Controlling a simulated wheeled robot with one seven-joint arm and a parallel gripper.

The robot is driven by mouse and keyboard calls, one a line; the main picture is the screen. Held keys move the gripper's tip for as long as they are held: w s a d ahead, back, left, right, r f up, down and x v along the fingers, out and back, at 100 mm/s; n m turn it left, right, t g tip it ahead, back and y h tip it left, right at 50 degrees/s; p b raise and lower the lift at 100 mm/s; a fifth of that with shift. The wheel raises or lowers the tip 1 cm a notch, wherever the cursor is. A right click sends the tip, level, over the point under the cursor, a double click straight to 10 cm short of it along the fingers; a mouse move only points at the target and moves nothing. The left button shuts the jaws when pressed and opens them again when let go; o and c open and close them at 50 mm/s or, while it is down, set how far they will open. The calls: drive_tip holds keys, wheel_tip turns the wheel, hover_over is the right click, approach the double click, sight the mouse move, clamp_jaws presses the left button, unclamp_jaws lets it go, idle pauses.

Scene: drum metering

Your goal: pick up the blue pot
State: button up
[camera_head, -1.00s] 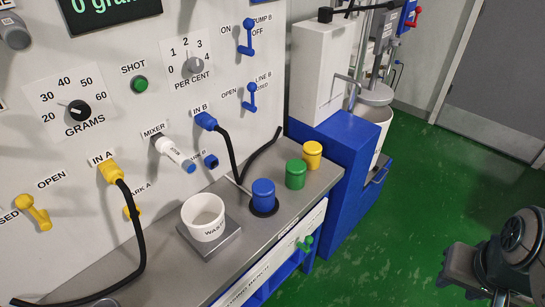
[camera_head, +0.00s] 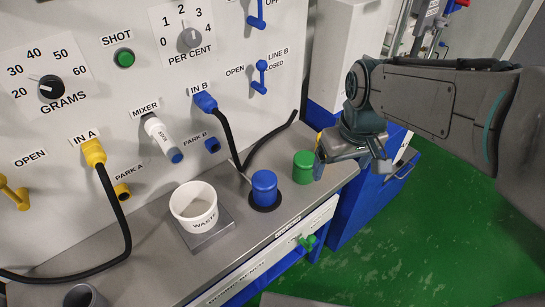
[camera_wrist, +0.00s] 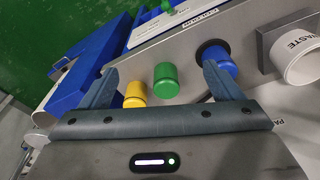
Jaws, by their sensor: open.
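The blue pot (camera_head: 264,188) stands upright on a dark round spot on the grey bench, between the white waste cup and the green pot. My gripper (camera_head: 350,155) is over the right end of the bench, to the right of the green pot and apart from the blue pot. In the wrist view my gripper (camera_wrist: 162,88) is open with nothing between its fingers. The blue pot (camera_wrist: 219,60) shows there just beyond the right finger, which hides part of it.
The green pot (camera_head: 303,167) stands beside the blue pot. A yellow pot (camera_wrist: 135,95) is mostly hidden behind my gripper in the head view. The white waste cup (camera_head: 194,206) sits on a metal plate. A black hose (camera_head: 226,130) hangs behind the blue pot.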

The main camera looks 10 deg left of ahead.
drive_tip(key=w+a+f+n, duration=0.2)
drive_tip(key=w+a+n, duration=0.1)
drive_tip(key=a, duration=0.5)
drive_tip(key=n+g+b, duration=0.1)
drive_tip(key=n+b, duration=0.1)
drive_tip(key=n, duration=0.2)
hover_over(264, 179)
drive_tip(key=f, duration=0.3)
drive_tip(key=shift+s+d+f+h, duration=0.1)
drive_tip(key=shift+d+f+h, duration=0.1)
drive_tip(key=shift+f+h, duration=0.1)
drive_tip(key=shift+a+f, duration=0.2)
drive_tip(key=shift+f, duration=0.05)
wheel_tip(264, 179, down, 8)
drive_tip(key=shift+f, duration=0.1)
drive_tip(key=f, duration=0.5)
drive_tip(key=shift+w+p, duration=0.2)
drive_tip(key=shift+p, duration=0.1)
drive_tip(key=c, duration=1.2)
